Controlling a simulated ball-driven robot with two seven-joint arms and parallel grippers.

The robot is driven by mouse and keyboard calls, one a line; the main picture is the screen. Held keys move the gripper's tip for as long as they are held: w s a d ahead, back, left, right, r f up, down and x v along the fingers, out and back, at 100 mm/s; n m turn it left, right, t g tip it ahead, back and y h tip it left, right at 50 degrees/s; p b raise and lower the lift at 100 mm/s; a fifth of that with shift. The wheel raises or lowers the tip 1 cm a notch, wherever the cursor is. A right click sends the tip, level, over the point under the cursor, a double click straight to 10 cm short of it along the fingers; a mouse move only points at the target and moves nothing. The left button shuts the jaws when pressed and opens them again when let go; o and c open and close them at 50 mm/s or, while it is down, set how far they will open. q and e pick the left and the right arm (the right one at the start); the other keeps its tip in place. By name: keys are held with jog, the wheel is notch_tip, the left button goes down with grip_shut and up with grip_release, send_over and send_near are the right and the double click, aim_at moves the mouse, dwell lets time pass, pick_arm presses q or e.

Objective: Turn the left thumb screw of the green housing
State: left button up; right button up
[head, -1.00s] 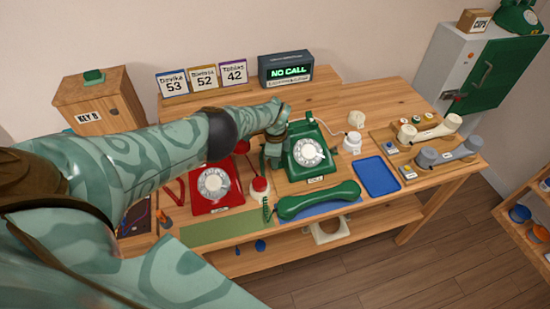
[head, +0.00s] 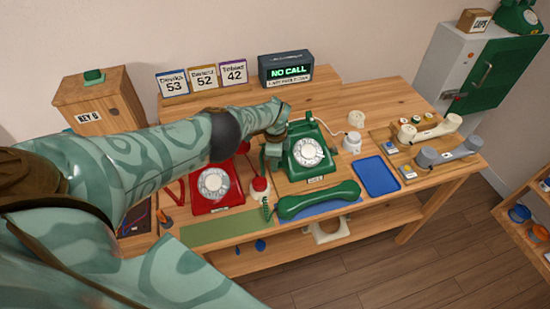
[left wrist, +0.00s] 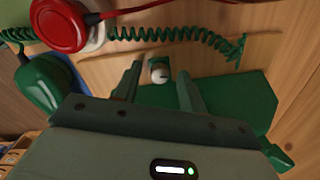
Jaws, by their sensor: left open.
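The green housing (head: 306,150) is a dial phone with a white dial, standing in the middle of the table. In the left wrist view its green side (left wrist: 225,95) lies beyond the fingers. The left thumb screw (left wrist: 160,73), a small pale round knob, shows between my fingertips there; in the head view my gripper hides it. My left gripper (head: 272,160) is open at the left side of the housing. In the left wrist view its two fingers (left wrist: 159,78) stand on either side of the screw, with a gap visible. My right gripper is not in view.
The green handset (head: 318,200) lies on a blue mat in front. A red dial phone (head: 214,187) and a red-topped object (head: 260,185) stand left of the housing. The green coiled cord (left wrist: 190,36) runs close by. A blue tray (head: 377,176) is to the right.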

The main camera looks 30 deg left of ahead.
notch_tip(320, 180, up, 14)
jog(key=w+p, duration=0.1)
jog(key=p, duration=1.2)
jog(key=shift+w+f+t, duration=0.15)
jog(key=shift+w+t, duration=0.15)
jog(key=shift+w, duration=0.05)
